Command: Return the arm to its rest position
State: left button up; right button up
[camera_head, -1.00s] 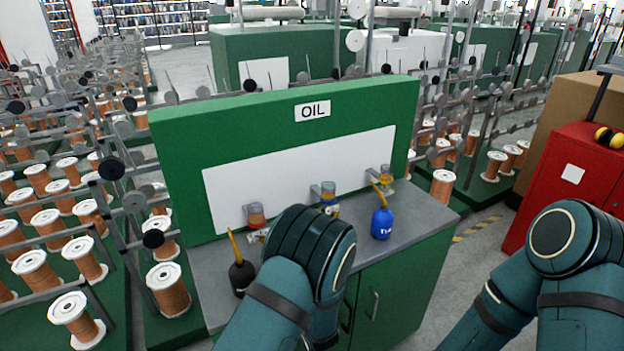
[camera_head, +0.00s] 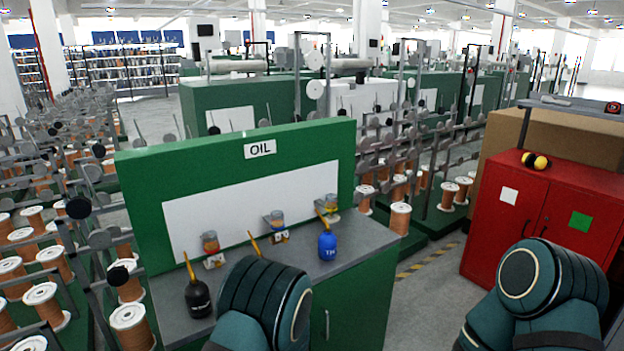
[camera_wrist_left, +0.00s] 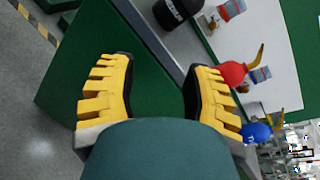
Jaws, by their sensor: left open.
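My left arm (camera_head: 262,300) rises at the bottom middle of the head view, in front of the oil station; its gripper is hidden there. In the left wrist view my left gripper (camera_wrist_left: 158,72) has its two yellow fingers spread, with nothing between them but the green cabinet side beyond. A black bottle (camera_head: 198,295) and a blue bottle (camera_head: 327,245) stand on the grey counter (camera_head: 365,235). A red bottle (camera_wrist_left: 233,73) shows beside the right finger in the wrist view; in the head view only its yellow spout clears my arm. My right arm (camera_head: 550,285) shows without its gripper.
The green oil station (camera_head: 135,195) has several small dispensers along its back panel, one at the left (camera_head: 211,248). Racks of copper spools (camera_head: 40,300) stand at the left. A red cabinet (camera_head: 500,225) stands at the right, with clear floor (camera_head: 425,290) between.

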pick_arm(q)
jog(key=s+a+f+n+g+h, duration=0.2)
jog(key=s+a+f+n+g, duration=0.25)
jog(key=s+f+g, duration=0.6)
jog(key=s+d+f+n+g+h, duration=0.1)
jog(key=s+d+n+g+h, duration=0.15)
jog(key=s, duration=0.35)
jog(key=s+d+f+n+g+h, duration=0.2)
jog(key=s+h, duration=0.1)
jog(key=s, duration=0.4)
jog(key=s+d+n+h, duration=0.2)
jog(key=d+n+h, duration=0.1)
jog(key=d+h, duration=0.2)
jog(key=w+d+r+n+t+h, duration=0.2)
jog(key=w+r+n+t, duration=0.1)
jog(key=n, duration=0.5)
jog(key=shift+w+t, duration=0.9)
jog(key=shift+t, duration=0.3)
pick_arm(e)
jog(key=shift+w+a, duration=0.3)
jog(key=shift+w, duration=0.05)
pick_arm(q)
jog(key=shift+r+h, duration=0.1)
jog(key=shift+h, duration=0.15)
pick_arm(e)
jog(key=shift+w, duration=0.1)
